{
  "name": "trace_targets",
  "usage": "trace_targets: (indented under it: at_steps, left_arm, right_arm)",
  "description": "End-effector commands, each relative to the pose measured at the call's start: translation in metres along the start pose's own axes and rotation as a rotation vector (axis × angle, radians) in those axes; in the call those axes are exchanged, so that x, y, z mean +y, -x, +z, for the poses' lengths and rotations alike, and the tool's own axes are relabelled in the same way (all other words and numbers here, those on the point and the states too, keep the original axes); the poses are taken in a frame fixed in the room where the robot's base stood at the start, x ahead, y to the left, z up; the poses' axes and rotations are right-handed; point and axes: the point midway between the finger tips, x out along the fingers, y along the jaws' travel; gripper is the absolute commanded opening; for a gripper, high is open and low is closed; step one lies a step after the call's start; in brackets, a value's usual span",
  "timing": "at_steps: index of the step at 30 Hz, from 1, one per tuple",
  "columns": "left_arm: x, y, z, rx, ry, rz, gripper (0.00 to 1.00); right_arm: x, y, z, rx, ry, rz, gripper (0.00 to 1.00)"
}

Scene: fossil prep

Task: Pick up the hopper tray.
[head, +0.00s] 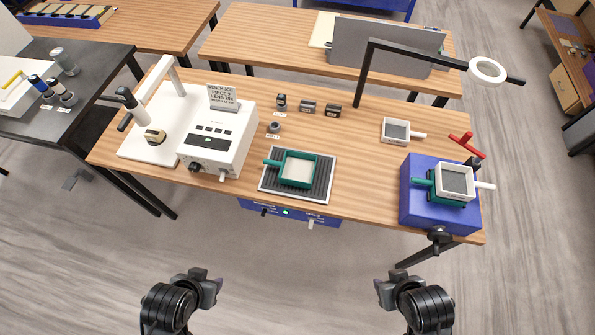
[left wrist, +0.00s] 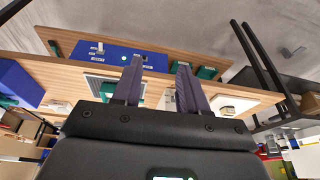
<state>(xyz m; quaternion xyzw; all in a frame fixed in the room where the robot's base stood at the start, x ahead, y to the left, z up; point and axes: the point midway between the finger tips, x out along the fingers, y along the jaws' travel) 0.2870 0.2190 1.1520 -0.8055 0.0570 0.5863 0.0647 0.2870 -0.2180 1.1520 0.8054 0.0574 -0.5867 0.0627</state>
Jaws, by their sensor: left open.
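No label marks a hopper tray, so I cannot tell which tray bears that name. A green-rimmed square tray (head: 297,153) with a pale inside and a handle pointing left sits on a black ribbed plate (head: 322,187) at the table's middle. A white-rimmed tray (head: 410,130) with a right-pointing handle lies further back right. Another white-rimmed tray (head: 441,181) sits over a green piece (head: 424,193) on the blue box. My left gripper (head: 215,288) is in front of the table, apart from all trays; its fingers (left wrist: 160,85) are spread and empty. My right gripper (head: 382,288) is also in front.
The wooden table (head: 360,185) carries a white machine (head: 215,145) with a sign, a white stand (head: 150,130), small dark blocks (head: 308,106), a blue box (head: 409,215), a red handle (head: 467,145) and a ring lamp (head: 487,70). The floor between grippers and table is clear.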

Motion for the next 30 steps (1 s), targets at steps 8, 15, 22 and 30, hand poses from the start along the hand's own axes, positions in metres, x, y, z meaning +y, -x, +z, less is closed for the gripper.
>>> trace_targets:
  at_steps: [8,15,22,30]
  left_arm:
    - [-0.001,0.0,0.0,0.0,-0.003,-0.002,0.43]
    - [0.0,0.0,0.0,0.001,0.001,0.0,0.36]
    - [0.002,0.0,-0.001,0.002,0.01,0.006,0.36]
    - [0.002,0.0,-0.014,0.072,0.202,0.011,0.36]
  right_arm:
    - [0.0,0.0,0.0,0.0,0.0,0.0,0.38]
    - [0.0,0.0,0.0,0.0,0.0,0.0,0.38]
    - [0.0,0.0,0.0,0.0,0.0,0.0,0.38]
    - [0.0,0.0,0.0,0.0,0.0,0.0,0.38]
